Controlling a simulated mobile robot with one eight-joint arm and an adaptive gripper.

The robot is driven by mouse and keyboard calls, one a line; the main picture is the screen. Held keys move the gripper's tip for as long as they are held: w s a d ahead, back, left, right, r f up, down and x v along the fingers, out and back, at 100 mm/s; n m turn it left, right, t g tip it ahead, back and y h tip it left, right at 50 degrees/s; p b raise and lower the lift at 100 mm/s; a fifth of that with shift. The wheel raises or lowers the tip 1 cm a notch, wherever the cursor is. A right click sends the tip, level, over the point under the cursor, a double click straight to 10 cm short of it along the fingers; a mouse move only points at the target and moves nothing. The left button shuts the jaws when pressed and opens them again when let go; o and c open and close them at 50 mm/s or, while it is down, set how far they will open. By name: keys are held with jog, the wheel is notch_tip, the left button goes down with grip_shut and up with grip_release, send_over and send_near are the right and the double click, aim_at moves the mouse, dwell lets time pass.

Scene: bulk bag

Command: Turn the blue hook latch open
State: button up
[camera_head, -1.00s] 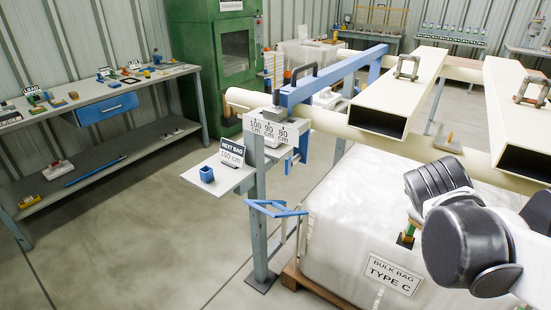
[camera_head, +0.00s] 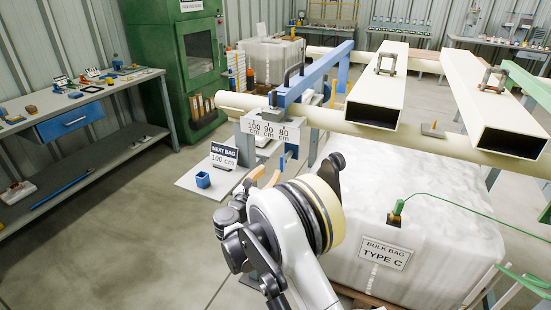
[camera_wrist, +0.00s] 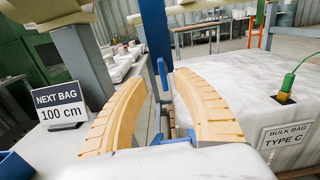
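The blue hook latch (camera_wrist: 163,75) shows in the wrist view as a small upright blue piece beyond the gap between my fingers. In the head view a small blue part (camera_head: 283,161) hangs under the blue beam, close to my fingertips. My gripper (camera_wrist: 164,78) is open, with its two tan ribbed fingers apart and nothing held between them. It also shows in the head view (camera_head: 266,177), low beside the grey post. My arm hides the lower post there. I cannot tell whether the fingers touch the latch.
The blue beam (camera_head: 315,70) and cream rail (camera_head: 350,123) run above. The white bulk bag (camera_head: 440,235) stands right. Floor at left is clear.

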aim_at(281, 159)
jog(key=b+x, duration=0.3)
jog(key=x, duration=0.6)
jog(key=shift+w+d+f, duration=0.2)
jog(key=shift+w, duration=0.15)
jog(key=shift+w+d+r, duration=0.1)
jog(key=shift+w+d, duration=0.05)
jog(key=shift+w, duration=0.3)
jog(key=shift+c, duration=0.5)
grip_shut()
